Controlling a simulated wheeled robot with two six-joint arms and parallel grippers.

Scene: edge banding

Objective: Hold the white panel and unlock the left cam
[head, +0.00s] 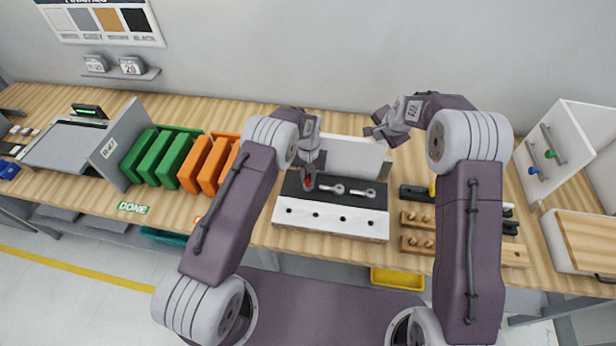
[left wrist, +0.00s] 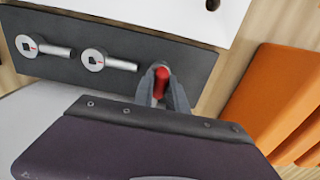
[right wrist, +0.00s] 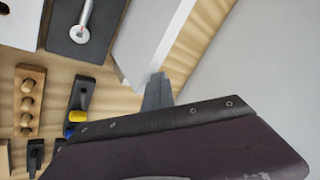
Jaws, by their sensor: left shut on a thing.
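A dark plate (left wrist: 140,44) carries two silver cam levers, the middle one (head: 332,188) and the right one (head: 362,192). At its left end is a red-tipped cam lever, the left cam (left wrist: 160,82). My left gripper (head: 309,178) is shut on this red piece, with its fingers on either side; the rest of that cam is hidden. A white panel (head: 350,157) stands upright behind the plate. My right gripper (right wrist: 158,88) is at the panel's right end; its fingertips look close together by the edge. I cannot tell whether they grip it.
A white strip with holes (head: 330,220) lies in front of the dark plate. Orange (head: 196,163) and green (head: 158,153) pieces stand to the left. Wooden peg blocks (head: 418,244) and black-and-yellow tools (head: 417,193) lie right. A white cabinet (head: 560,150) stands far right.

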